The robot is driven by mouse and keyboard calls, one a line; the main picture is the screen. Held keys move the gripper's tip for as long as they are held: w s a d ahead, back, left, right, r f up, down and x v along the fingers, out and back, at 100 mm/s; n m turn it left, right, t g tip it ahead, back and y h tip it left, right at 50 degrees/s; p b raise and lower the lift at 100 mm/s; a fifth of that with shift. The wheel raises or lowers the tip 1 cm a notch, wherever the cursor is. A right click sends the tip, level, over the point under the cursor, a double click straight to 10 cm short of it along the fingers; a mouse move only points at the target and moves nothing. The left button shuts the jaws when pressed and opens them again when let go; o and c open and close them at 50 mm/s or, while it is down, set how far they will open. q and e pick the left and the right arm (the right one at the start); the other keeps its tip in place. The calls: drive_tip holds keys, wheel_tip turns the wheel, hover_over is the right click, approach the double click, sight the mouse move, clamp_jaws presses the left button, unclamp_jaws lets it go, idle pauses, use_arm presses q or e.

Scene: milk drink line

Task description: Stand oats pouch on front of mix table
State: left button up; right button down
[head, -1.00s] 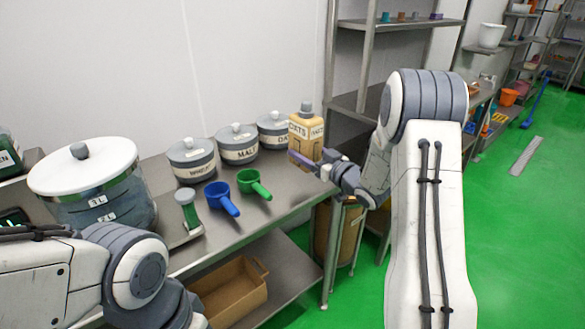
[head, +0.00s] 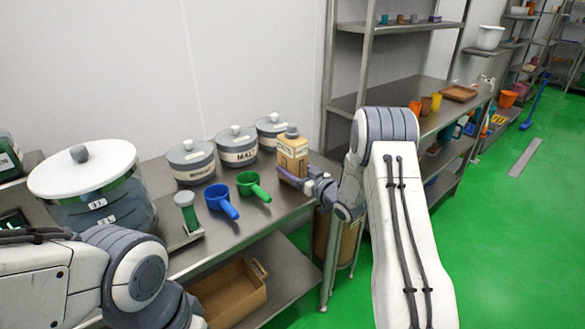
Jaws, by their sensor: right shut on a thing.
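The oats pouch (head: 292,155) is a tan, upright pack with a grey cap, at the right end of the steel mix table (head: 230,230). My right gripper (head: 303,183) is shut on its lower part from the right front. The pouch's base is at or just above the tabletop; I cannot tell if it touches. My left arm shows at the lower left, but its gripper is out of the picture.
Grey lidded canisters (head: 237,146) stand behind the pouch. A green scoop (head: 253,185) and a blue scoop (head: 220,200) lie left of it. A large glass jar (head: 100,200) stands at the left.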

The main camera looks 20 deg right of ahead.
unclamp_jaws()
drive_tip(key=shift+f, duration=0.1)
drive_tip(key=shift+r, duration=0.2)
drive_tip(key=b+v, duration=0.1)
drive_tip(key=v, duration=1.1)
